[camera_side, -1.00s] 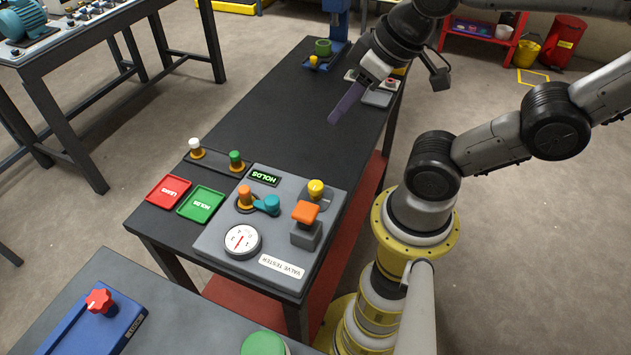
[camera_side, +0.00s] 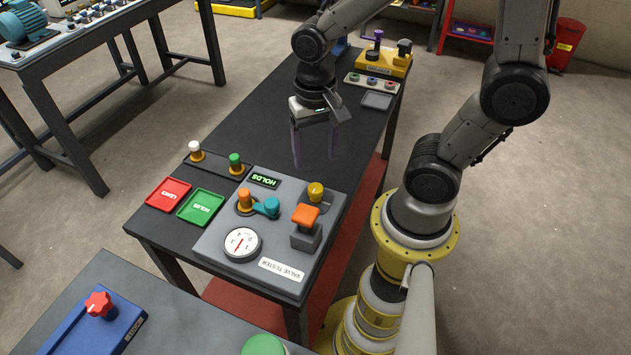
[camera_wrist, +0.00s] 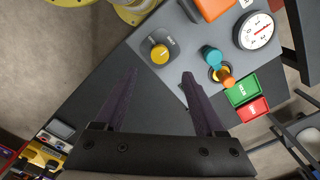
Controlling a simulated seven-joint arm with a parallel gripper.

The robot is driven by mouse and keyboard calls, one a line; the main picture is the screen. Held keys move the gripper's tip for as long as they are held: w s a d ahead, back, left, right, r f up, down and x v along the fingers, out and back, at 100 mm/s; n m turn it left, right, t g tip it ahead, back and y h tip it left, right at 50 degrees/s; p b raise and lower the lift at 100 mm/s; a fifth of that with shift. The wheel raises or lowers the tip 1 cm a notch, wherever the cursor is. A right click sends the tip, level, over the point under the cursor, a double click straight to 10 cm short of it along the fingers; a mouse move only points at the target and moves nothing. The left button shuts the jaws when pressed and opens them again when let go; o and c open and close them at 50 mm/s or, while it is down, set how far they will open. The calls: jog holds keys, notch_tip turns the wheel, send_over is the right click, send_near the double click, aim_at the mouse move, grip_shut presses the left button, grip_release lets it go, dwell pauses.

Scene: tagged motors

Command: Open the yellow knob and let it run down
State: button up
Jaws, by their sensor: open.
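The yellow knob (camera_side: 316,191) sits on the back right corner of the grey valve tester (camera_side: 211,241) in the side view. In the wrist view the yellow knob (camera_wrist: 159,53) has a dark base with small lettering, too small to read. My gripper (camera_side: 315,163) is open and empty, its purple fingers pointing down above the table behind the tester. In the wrist view the fingers of my gripper (camera_wrist: 162,75) are wide apart, with the knob beyond and between them. The round gauge (camera_side: 243,243) has a red needle. The small display (camera_side: 264,180) reads HOLDS in green.
An orange-topped lever block (camera_side: 305,216) stands just in front of the knob. An orange valve (camera_side: 245,197) with a teal handle (camera_side: 267,207) sits left of it. Red (camera_side: 168,193) and green (camera_side: 201,206) trays and white and green-topped pegs lie further left.

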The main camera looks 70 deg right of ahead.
aim_at(316, 188)
notch_tip(316, 188, down, 9)
jog(key=shift+r, duration=0.1)
jog(key=shift+c, duration=0.2)
grip_shut()
dwell(0.4)
